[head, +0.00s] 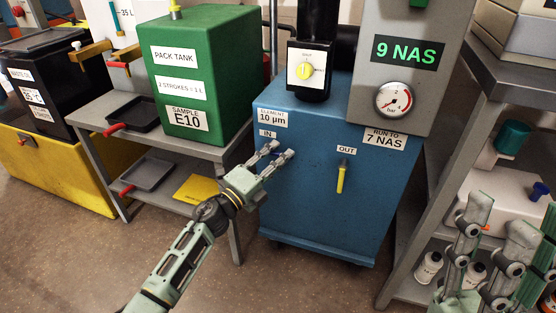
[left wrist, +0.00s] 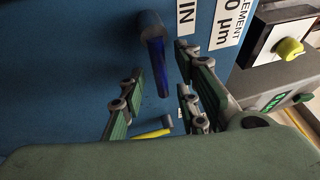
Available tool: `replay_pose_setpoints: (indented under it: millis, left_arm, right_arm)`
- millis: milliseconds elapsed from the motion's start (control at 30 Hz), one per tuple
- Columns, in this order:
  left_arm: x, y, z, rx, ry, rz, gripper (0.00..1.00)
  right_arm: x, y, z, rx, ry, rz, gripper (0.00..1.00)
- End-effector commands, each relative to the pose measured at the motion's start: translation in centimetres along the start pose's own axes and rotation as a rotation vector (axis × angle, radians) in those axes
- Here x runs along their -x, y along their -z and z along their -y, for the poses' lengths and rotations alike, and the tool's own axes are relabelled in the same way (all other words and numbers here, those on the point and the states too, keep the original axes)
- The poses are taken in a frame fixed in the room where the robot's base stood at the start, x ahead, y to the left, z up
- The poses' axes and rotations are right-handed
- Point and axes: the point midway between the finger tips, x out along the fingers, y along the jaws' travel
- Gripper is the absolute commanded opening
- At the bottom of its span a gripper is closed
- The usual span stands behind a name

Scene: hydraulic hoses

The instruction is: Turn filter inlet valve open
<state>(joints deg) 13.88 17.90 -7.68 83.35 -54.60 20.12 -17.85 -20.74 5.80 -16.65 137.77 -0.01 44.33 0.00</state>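The filter inlet valve, beside the IN label (head: 267,133) on the blue filter unit (head: 310,215), is hidden behind my left gripper (head: 276,149) in the head view. In the left wrist view its grey stem (left wrist: 150,25) carries a dark blue lever (left wrist: 162,75), which seems to lie level, pointing toward the OUT side. My left gripper (left wrist: 160,85) is open, with a finger on either side of the lever; I cannot tell whether either touches it. My right gripper (head: 500,215) is at the lower right of the head view, fingers apart, far from the valve.
The OUT valve's yellow lever (head: 341,178) hangs straight down to the right. A yellow-knobbed gauge switch (head: 305,71) is above the unit. The green pack tank (head: 207,80) stands on a grey bench to the left; a grey shelf (head: 440,150) is to the right.

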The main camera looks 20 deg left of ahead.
Motion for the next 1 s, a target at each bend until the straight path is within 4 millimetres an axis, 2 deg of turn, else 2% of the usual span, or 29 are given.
replay_pose_setpoints:
  millis: [167,500,1000]
  left_arm:
    - [-0.01,0.01,0.01,0.0,0.0,0.0,0.3]
    - [0.01,0.01,0.02,0.0,0.0,0.0,0.01]
    - [0.03,0.01,-0.03,0.0,-0.001,0.0,0.0]
  right_arm:
    - [-0.01,0.0,0.0,0.0,0.0,0.0,0.4]
    - [-0.01,-0.01,0.0,0.0,0.0,0.001,0.4]
    - [-0.02,-0.02,-0.02,0.001,0.0,0.001,0.4]
